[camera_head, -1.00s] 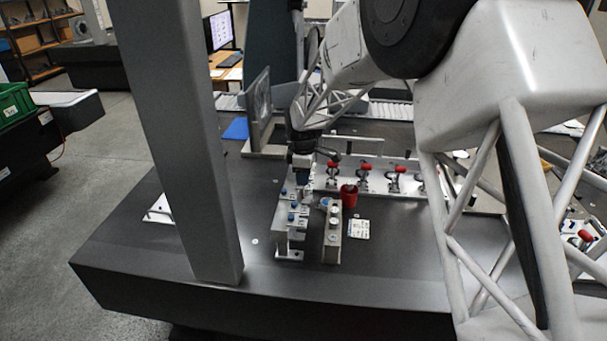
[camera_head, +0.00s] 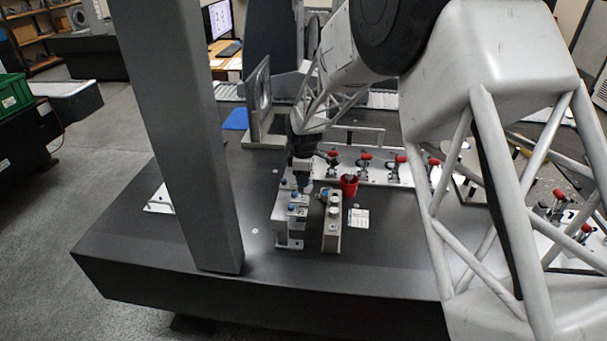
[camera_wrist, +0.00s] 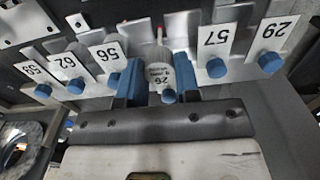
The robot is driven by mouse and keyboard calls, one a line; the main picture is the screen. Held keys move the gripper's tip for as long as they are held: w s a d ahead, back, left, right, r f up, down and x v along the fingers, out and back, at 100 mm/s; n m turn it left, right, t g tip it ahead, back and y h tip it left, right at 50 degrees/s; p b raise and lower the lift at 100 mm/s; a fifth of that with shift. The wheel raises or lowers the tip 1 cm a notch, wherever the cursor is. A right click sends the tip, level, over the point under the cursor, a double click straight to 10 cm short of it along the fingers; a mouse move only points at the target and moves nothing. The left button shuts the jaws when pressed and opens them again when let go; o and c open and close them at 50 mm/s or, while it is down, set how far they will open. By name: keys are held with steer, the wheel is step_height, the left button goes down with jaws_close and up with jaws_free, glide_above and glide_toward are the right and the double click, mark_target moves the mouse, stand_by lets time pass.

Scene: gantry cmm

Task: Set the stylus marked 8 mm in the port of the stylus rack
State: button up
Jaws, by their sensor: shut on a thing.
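My gripper (camera_wrist: 158,92) is shut on a pale stylus (camera_wrist: 159,76) with a printed label, held between its two blue fingers in the wrist view. The label is upside down there; a line on it seems to read 8 mm. The stylus rack (camera_head: 290,228) is a grey metal stand with blue knobs. In the wrist view its white number tags (camera_wrist: 217,43) and blue knobs stand on both sides of the held stylus. In the head view my gripper (camera_head: 302,180) is over the rack's far end. The stylus's lower end and the port under it are hidden.
A narrow grey block (camera_head: 332,232) stands just right of the rack, with a red cup (camera_head: 349,186) behind it and a white card (camera_head: 358,218) beside it. A plate with red-handled clamps (camera_head: 365,168) lies behind. A grey column (camera_head: 180,140) rises at left.

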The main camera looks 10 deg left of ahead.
steer(key=shift+f, duration=1.8)
steer(key=shift+f, duration=0.35)
steer(key=o, duration=0.9)
steer(key=shift+r, duration=3.95)
